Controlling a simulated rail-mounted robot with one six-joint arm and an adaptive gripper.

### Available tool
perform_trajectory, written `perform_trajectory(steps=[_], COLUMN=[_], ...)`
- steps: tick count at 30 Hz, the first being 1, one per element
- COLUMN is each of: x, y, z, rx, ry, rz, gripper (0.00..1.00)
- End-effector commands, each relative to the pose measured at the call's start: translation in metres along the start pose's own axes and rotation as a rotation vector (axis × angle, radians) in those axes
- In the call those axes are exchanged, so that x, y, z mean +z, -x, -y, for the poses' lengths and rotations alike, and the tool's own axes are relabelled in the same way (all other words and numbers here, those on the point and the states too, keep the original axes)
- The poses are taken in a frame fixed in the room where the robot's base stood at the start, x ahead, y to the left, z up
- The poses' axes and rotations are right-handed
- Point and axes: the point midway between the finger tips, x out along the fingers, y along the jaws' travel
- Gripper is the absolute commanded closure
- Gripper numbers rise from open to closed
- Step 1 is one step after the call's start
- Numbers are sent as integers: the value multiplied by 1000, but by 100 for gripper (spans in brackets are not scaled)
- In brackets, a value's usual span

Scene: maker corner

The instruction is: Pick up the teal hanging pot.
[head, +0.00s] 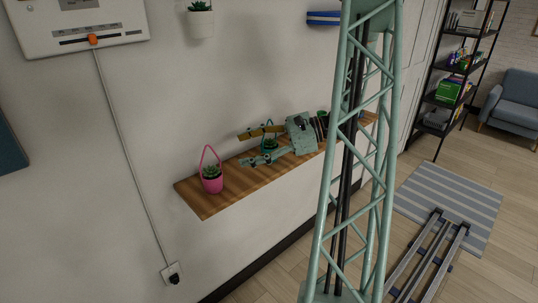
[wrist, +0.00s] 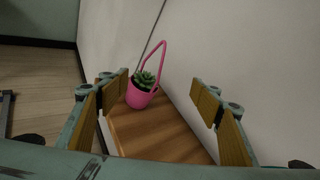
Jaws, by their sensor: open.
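The teal hanging pot (head: 270,146) holds a dark green plant and has a thin teal handle. In the head view it is on or just above the wooden shelf, partly covered by my gripper (head: 244,148). My gripper reaches in from the right, its two fingers spread and pointing left. The pot appears between the fingers near their base; I cannot tell whether they touch it. In the wrist view, my gripper (wrist: 160,92) is wide open with no pot visible between its fingertips. The teal pot cannot be made out in that view.
A pink hanging pot (head: 212,184) with a succulent stands at the shelf's left end; it also shows beyond the fingers in the wrist view (wrist: 139,98). The wooden shelf (head: 215,203) runs along the wall. Greenery (head: 322,114) shows behind my wrist. A white pot (head: 200,24) hangs above.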

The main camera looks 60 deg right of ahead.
Motion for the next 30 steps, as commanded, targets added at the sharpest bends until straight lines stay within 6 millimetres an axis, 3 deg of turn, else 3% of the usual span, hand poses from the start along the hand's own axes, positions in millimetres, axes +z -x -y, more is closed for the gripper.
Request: perform_trajectory(steps=[9, 21, 30], x=[-65, -146, -174], y=[58, 140, 170], z=[32, 54, 56], rx=[-199, -447, -534], ry=[-124, -245, -279], rz=[66, 143, 168], gripper=[41, 41, 41])
